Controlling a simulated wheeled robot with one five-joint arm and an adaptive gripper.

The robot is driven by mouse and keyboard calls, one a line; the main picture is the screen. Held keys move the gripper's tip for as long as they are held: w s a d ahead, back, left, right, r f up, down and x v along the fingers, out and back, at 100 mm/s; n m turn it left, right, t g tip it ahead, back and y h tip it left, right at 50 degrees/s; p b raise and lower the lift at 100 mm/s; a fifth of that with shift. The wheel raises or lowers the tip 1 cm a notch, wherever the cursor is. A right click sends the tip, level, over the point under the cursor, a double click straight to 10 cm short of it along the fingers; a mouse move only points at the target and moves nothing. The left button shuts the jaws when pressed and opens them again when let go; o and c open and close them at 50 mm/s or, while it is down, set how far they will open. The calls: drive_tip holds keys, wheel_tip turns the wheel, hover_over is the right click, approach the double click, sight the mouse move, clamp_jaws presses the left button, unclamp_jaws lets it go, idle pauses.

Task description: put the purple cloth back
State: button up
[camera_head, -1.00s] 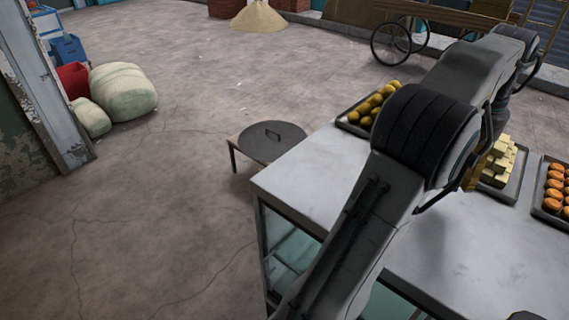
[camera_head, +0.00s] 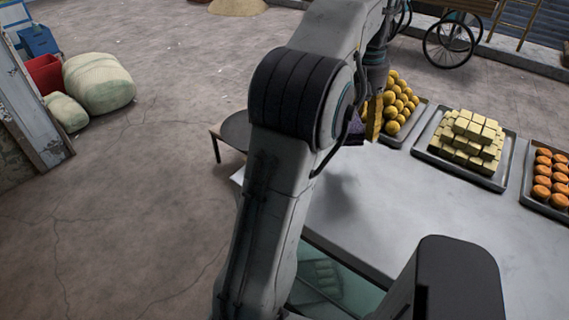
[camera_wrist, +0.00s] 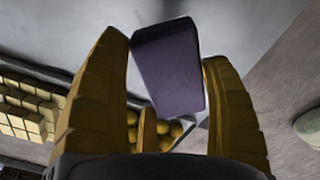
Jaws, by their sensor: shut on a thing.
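The purple cloth (camera_wrist: 168,68) is a folded block between the yellow fingers of my gripper (camera_wrist: 168,75) in the wrist view. My gripper is shut on it. In the head view, my gripper (camera_head: 368,130) is partly hidden by my arm, and a bit of the purple cloth (camera_head: 354,138) shows beside a yellow finger. The cloth is over the far left part of the grey table (camera_head: 390,210), close to the tray of yellow round sweets. I cannot tell whether it touches the table.
Trays of yellow round sweets (camera_head: 402,103), pale stacked blocks (camera_head: 467,140) and orange round sweets (camera_head: 552,178) line the table's far side. A low round-topped stand (camera_head: 234,131) is left of the table, partly behind my arm. The table's middle is clear.

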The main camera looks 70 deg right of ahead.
drive_tip(key=shift+a+n, duration=0.3)
drive_tip(key=shift+w+f, duration=0.15)
drive_tip(key=shift+w, duration=0.1)
drive_tip(key=w+f, duration=0.2)
drive_tip(key=w, duration=0.1)
drive_tip(key=w+a+f, duration=0.1)
drive_tip(key=w+f, duration=0.1)
drive_tip(key=w, duration=0.2)
drive_tip(key=w+f, duration=0.2)
drive_tip(key=w, duration=0.2)
drive_tip(key=shift+a+f, duration=0.3)
drive_tip(key=shift+a, duration=0.05)
drive_tip(key=shift+f, duration=2.05)
drive_tip(key=shift+f, duration=0.15)
drive_tip(key=o, duration=1.1)
drive_tip(key=shift+o, duration=0.2)
